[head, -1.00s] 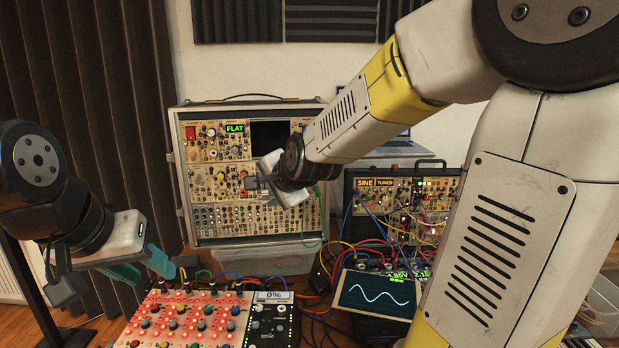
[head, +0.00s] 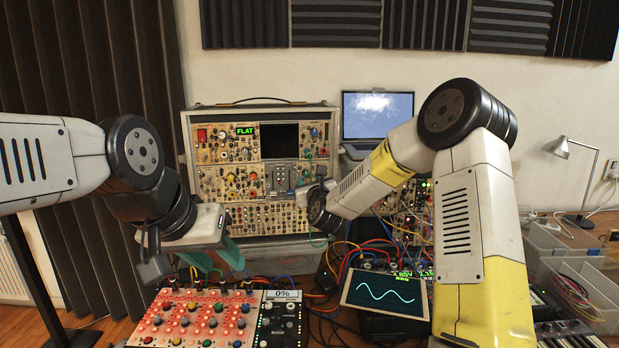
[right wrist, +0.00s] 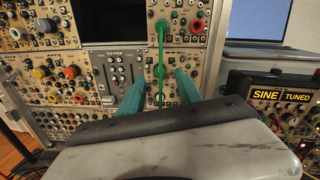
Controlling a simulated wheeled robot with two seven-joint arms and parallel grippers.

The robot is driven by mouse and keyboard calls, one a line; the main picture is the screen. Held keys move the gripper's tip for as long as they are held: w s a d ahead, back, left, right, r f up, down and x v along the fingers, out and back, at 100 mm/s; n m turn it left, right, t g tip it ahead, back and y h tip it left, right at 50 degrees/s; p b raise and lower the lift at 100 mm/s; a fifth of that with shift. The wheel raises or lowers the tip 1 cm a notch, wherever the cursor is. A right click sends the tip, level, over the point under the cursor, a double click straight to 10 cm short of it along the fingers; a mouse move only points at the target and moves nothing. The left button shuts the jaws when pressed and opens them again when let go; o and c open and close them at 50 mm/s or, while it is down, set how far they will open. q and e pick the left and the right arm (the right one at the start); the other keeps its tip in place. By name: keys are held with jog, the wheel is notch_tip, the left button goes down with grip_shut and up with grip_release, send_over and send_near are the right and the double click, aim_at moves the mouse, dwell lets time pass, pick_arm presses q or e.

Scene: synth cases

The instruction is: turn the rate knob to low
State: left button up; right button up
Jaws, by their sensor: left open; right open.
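The tall synth case (head: 189,160) carries rows of small knobs; its small labels are unreadable, so I cannot tell which knob is the rate knob. A green display on it (head: 244,131) reads FLAT. My right gripper (right wrist: 160,90) is open in front of the case's panel, its teal fingers on either side of a hanging green cable (right wrist: 161,45); I cannot tell whether they touch. Coloured knobs (right wrist: 71,72) show left of the fingers. In the head view, my right wrist partly hides that gripper. My left gripper (head: 214,258) is open, above the back of the red-lit knob box (head: 150,325).
A black pedal-like unit (head: 281,325) with a 0% display stands beside the red-lit box. A small scope (head: 386,294) shows a wave. Patch cables (head: 375,244) tangle in the middle. A laptop (head: 377,116) and a lamp (head: 571,150) stand behind. Grey bins (head: 585,290) are at right.

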aim_at(306, 174)
jog(key=shift+w+a, duration=0.2)
jog(key=shift+w, duration=0.7)
jog(key=shift+w+a, duration=0.2)
jog(key=shift+w, duration=0.7)
grip_shut()
